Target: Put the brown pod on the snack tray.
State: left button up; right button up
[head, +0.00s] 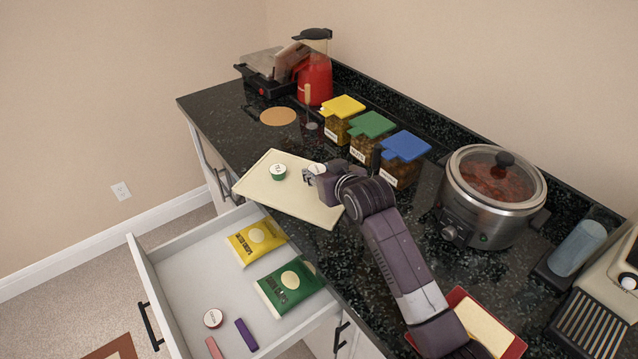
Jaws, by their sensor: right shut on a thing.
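The snack tray appears to be the cream board (285,200) lying on the black counter, its front edge near the open drawer. My right gripper (311,175) is over the right part of this tray. It is shut on a small pod with a pale round lid (316,168), which I take to be the brown pod; its side is mostly hidden by the fingers. I cannot tell whether the pod touches the tray. A green pod (279,172) with a pale lid sits upright on the tray, left of the gripper. My left gripper is not in view.
The open drawer (185,265) holds yellow and green packets, a dark red-sided pod (213,318) and purple and pink bars. Lidded jars (372,124) stand behind the tray. A slow cooker (490,195) stands right of my arm. The tray's front left is bare.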

jog(key=shift+f, duration=0.5)
notch_tip(320, 180, down, 3)
jog(key=shift+r, duration=0.2)
jog(key=shift+f, duration=0.5)
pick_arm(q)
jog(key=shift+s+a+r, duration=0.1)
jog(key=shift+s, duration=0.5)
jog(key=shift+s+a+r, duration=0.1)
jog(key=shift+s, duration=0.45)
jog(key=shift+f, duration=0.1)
pick_arm(e)
jog(key=o, duration=0.7)
jog(key=shift+c, duration=0.2)
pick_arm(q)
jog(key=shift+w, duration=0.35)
pick_arm(e)
jog(key=shift+o, duration=0.5)
